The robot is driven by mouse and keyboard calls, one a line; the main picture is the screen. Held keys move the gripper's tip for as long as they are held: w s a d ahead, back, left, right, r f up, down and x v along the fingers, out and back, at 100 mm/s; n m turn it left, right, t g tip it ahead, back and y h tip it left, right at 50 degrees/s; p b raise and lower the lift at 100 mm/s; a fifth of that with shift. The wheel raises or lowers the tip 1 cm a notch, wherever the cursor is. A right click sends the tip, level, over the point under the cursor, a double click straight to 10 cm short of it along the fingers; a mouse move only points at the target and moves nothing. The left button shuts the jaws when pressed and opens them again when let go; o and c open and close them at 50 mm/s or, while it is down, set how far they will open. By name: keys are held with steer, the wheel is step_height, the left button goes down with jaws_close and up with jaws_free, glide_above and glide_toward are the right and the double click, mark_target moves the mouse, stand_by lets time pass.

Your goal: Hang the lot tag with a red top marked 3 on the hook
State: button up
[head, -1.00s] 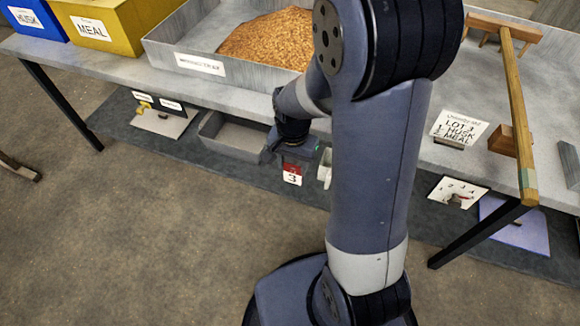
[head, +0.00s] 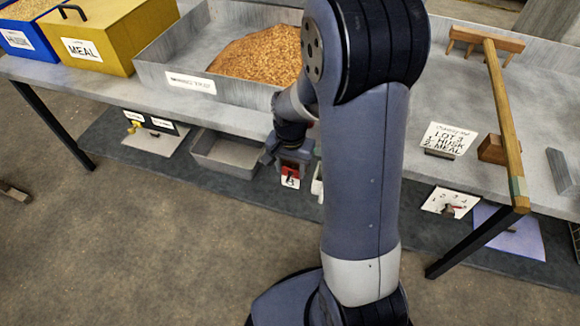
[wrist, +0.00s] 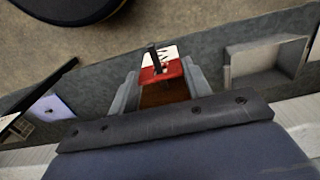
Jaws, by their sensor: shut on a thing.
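The lot tag (head: 290,180), white with a red top and marked 3, is at my gripper (head: 291,161) just in front of the table's lower shelf. In the wrist view the tag (wrist: 164,73) is between the fingertips of my gripper (wrist: 158,80), which is shut on it. A brown surface shows between the fingers behind the tag.
A grey bin (head: 228,152) stands on the lower shelf (head: 110,165) left of my gripper. A numbered board (head: 440,203) is to the right. A card reading LOT 3, HUSK, MEAL (head: 448,137) and a wooden rake (head: 503,110) are on the tabletop.

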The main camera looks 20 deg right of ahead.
stand_by(0.4)
steer(key=o, duration=1.3)
step_height(320, 180, up, 11)
steer(key=shift+f+p, duration=0.1)
steer(key=shift+p, duration=1.15)
steer(key=shift+f, duration=0.15)
step_height(320, 180, down, 11)
steer(key=b, duration=0.2)
steer(key=shift+b, duration=0.4)
steer(key=shift+s+a+r, duration=0.4)
steer(key=shift+s+a, duration=0.15)
steer(key=shift+s, duration=0.2)
steer(key=shift+s+a, duration=0.15)
steer(key=shift+s, duration=0.1)
